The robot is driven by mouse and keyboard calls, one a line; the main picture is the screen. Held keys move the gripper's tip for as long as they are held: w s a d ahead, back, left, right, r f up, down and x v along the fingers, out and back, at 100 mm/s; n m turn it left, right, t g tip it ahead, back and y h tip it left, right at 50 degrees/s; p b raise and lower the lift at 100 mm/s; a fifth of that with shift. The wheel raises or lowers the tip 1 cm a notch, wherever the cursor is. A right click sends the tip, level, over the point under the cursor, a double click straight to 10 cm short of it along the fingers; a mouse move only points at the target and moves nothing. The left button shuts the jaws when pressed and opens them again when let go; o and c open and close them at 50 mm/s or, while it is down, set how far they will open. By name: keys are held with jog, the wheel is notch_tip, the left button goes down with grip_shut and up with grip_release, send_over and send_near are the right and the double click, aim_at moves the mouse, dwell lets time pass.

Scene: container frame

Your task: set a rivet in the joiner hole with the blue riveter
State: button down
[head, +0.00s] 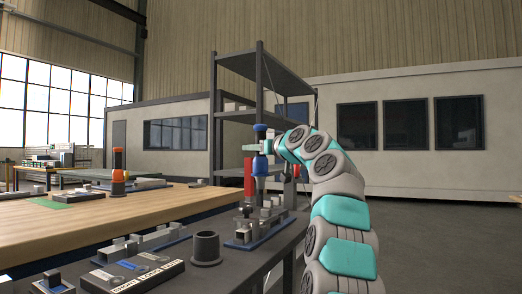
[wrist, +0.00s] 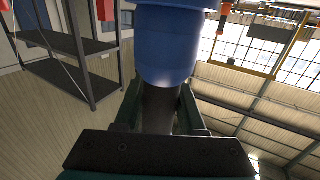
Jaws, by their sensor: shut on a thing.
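The blue riveter (head: 260,166) is upright in my gripper (head: 268,148), above the dark bench at the centre of the head view. Its blue body (wrist: 167,50) fills the top middle of the wrist view, with a dark part between the green-sided fingers (wrist: 160,108). A metal fixture on a blue base (head: 257,232) sits below the riveter. Another metal fixture with blocks and a rail (head: 140,243) lies to the left. I cannot make out the joiner hole or a rivet. Whether the riveter's tip touches anything is unclear.
An empty dark cup holder (head: 206,249) stands on the bench beside a labelled box (head: 132,276). An orange tool (head: 118,178) stands in a holder on the wooden table (head: 95,225). A metal shelf (head: 262,60) stands behind.

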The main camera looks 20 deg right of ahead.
aim_at(255, 170)
jog(key=shift+f+b, duration=3.15)
jog(key=shift+f, duration=0.15)
jog(key=shift+f+b, duration=0.95)
jog(key=shift+b, duration=0.1)
notch_tip(255, 170, up, 8)
jog(key=p, duration=0.7)
jog(key=shift+s+f+p, duration=0.1)
jog(key=shift+p, duration=0.2)
jog(key=shift+f, duration=0.1)
